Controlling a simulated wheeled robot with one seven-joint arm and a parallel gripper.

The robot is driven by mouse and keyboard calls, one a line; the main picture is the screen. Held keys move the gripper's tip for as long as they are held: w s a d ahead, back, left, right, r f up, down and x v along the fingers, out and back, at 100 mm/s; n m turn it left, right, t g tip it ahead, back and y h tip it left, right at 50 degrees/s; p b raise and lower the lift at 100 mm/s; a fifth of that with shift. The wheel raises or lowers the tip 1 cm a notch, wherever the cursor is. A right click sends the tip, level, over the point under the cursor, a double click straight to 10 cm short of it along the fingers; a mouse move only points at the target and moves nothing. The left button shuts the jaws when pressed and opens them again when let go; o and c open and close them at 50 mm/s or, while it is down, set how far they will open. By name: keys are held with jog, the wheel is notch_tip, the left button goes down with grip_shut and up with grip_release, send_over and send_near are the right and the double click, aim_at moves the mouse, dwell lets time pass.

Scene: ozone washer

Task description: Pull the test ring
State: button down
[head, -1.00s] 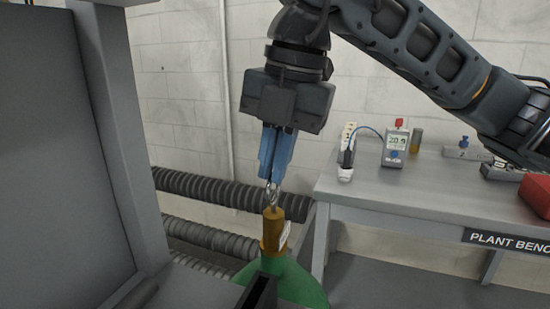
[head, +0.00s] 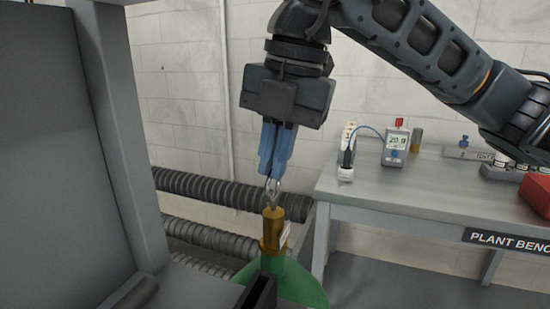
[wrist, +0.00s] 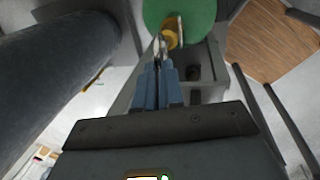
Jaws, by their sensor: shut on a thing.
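The test ring (head: 273,187) is a small metal ring on top of a brass valve (head: 273,230). The valve stands on a green rounded body (head: 300,280) with a white tag on its side. My gripper (head: 270,172) points straight down with its blue fingers shut on the ring, and the fingers hide the ring's top. In the wrist view my gripper (wrist: 157,68) reaches to the ring (wrist: 160,47), with the brass valve (wrist: 170,36) and green body (wrist: 185,15) beyond it.
A grey panel (head: 50,150) stands close on the left. Black corrugated hoses (head: 200,188) run behind the valve. A plant bench (head: 390,195) on the right holds a meter (head: 395,147), a power strip (head: 347,150) and a red box (head: 537,193). A black bar (head: 258,293) stands in front of the green body.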

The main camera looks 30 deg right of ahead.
jog(key=shift+r, duration=0.75)
jog(key=c, duration=1.2)
grip_release()
jog(key=shift+c, duration=0.2)
jog(key=shift+r, duration=0.1)
notch_tip(320, 180, up, 7)
jog(key=s, duration=0.1)
jog(key=shift+d+r, duration=0.2)
jog(key=shift+d, duration=0.25)
jog(key=shift+s, duration=0.15)
